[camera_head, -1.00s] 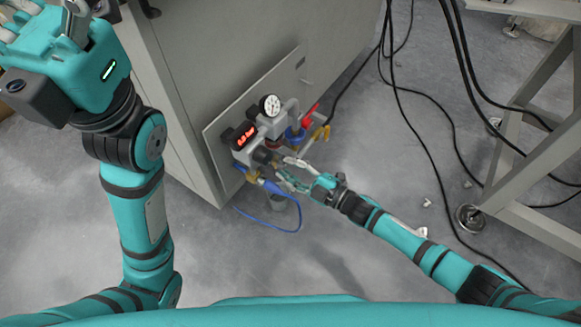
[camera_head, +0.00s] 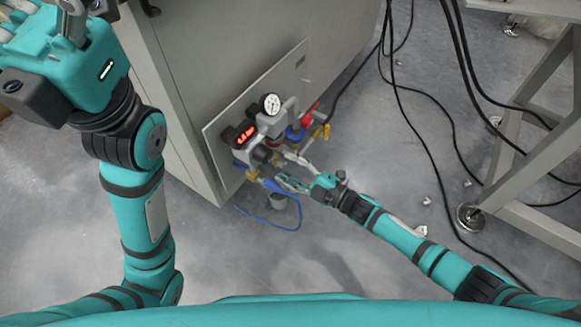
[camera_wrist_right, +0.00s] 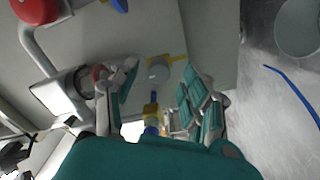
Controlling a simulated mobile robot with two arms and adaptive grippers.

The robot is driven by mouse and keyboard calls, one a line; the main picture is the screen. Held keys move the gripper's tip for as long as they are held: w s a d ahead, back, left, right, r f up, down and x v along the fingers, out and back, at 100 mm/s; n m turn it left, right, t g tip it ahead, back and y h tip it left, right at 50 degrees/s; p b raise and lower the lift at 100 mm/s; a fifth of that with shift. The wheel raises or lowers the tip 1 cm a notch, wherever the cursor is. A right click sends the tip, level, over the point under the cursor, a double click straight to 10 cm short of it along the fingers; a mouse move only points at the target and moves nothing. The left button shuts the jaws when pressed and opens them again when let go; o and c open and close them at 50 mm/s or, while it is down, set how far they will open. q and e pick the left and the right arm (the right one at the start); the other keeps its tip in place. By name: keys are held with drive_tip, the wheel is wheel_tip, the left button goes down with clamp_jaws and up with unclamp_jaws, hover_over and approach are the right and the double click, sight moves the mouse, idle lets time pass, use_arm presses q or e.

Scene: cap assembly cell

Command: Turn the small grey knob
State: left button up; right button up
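A small grey round knob (camera_wrist_right: 157,72) shows in the right wrist view, in front of yellow fittings on the grey panel. My right gripper (camera_wrist_right: 160,92) is open, with one finger to the left of the knob and one to the right, apart from it. In the head view my right gripper (camera_head: 287,170) is at the lower front of the valve assembly; I cannot clearly make out the knob there. My left gripper (camera_head: 72,18) is at the top left, cut by the frame edge, so its opening cannot be told.
The assembly has a white dial gauge (camera_head: 271,104), a red digital display (camera_head: 245,134), a red handle (camera_head: 311,113) and a blue hose (camera_head: 272,229). A grey frame (camera_head: 518,165) and black cables (camera_head: 425,150) are on the right. Floor in front is mostly clear.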

drive_tip(key=shift+s+d, duration=0.2)
drive_tip(key=shift+d, duration=0.15)
drive_tip(key=v, duration=1.1)
